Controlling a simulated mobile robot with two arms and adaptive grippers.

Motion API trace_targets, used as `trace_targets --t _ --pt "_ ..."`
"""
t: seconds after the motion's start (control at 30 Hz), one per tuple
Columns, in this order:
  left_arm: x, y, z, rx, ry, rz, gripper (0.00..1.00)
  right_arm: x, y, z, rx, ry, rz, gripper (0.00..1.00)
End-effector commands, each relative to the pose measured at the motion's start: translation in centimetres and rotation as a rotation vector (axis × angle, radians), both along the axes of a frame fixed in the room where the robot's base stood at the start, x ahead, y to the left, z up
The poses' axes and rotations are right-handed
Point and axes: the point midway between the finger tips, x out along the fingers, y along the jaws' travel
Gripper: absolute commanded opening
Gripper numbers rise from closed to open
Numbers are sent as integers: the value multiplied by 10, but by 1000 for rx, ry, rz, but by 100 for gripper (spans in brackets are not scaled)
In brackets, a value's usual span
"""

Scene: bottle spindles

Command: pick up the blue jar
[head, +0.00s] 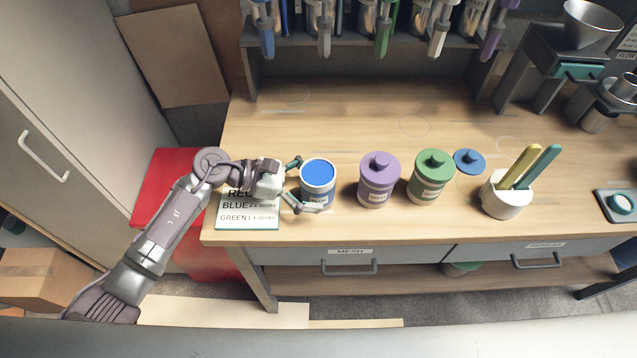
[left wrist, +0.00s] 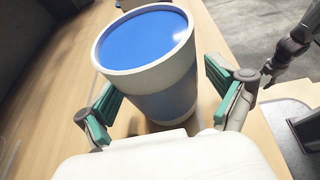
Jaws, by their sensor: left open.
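The blue jar (head: 317,184) stands upright and lidless on the wooden counter, with blue contents up near its rim. My left gripper (head: 306,184) reaches in from the left, open, with one finger on the far side and one on the near side of the jar. In the left wrist view the jar (left wrist: 155,65) sits ahead of the palm, between the teal finger pads of the gripper (left wrist: 165,100). I cannot tell whether the pads touch it. A blue lid (head: 469,161) lies apart on the counter, to the right. My right gripper is not clearly seen in the head view.
A purple jar (head: 379,180) and a green jar (head: 432,176), both lidded, stand right of the blue jar. A white cup (head: 506,196) holds two sticks. A printed card (head: 248,211) lies under my left wrist. Dispensers hang above the back; the counter behind the jars is clear.

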Motion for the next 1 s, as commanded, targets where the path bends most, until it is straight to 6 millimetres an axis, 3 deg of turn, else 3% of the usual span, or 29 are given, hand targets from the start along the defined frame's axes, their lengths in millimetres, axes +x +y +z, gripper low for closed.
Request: trace_targets --t 0.17,0.63,0.87,1.0 --pt "0 0 -1 1 0 0 92 0 0 -1 0 0 0 53" --pt "0 1 0 0 1 0 14 0 7 -1 8 0 -1 53" --pt "1 1 2 -2 -1 1 12 0 7 -1 8 0 0 53" --pt "2 1 14 -1 -7 0 12 0 7 -5 8 0 0 53"
